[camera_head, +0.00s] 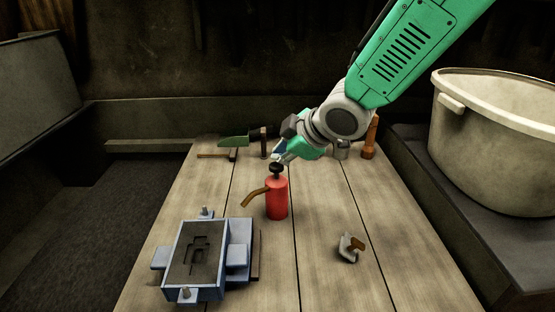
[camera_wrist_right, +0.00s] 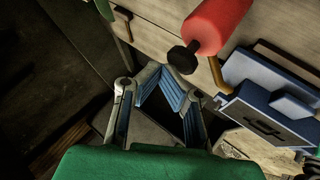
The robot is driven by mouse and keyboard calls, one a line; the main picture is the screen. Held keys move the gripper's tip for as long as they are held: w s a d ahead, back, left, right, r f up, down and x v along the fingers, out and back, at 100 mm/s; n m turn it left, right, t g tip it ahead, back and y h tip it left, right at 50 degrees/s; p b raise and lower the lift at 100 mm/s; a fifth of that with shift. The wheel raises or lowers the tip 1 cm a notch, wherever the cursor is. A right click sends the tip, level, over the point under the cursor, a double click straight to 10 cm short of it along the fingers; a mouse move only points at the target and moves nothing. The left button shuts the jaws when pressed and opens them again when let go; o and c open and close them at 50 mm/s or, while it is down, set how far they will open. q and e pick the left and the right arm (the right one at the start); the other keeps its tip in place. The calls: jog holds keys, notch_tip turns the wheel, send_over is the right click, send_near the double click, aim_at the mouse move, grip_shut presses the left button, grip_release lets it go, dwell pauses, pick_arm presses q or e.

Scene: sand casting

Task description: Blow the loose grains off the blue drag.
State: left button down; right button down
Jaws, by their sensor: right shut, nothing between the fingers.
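The blue drag (camera_head: 222,270) lies at the front left of the table. It is filled with dark sand with an angular hollow pressed into it; it also shows in the right wrist view (camera_wrist_right: 250,72). I cannot make out single loose grains. A red blower bottle (camera_head: 277,200) with a black knob and brown spout stands upright behind and right of the drag, the spout pointing left. It also shows in the right wrist view (camera_wrist_right: 220,22). My right gripper (camera_head: 279,159) is shut and empty, just above and behind the black knob, apparently not touching it. My left gripper is out of view.
A small grey and brown piece (camera_head: 349,247) lies at the front right of the table. A green-headed tool, a hammer and small upright items stand along the back edge. A large pale tub (camera_head: 480,130) stands to the right. The middle right of the table (camera_head: 325,205) is clear.

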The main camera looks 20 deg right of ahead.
aim_at(279, 165)
jog(key=shift+a+r, duration=0.2)
jog(key=shift+a, duration=0.05)
jog(key=shift+d+r+p, duration=0.15)
jog(key=shift+r+p, duration=0.5)
notch_tip(279, 165, up, 3)
jog(key=p, duration=0.2)
jog(key=shift+f+p, duration=0.15)
jog(key=shift+p, duration=0.15)
jog(key=shift+r+p, duration=0.5)
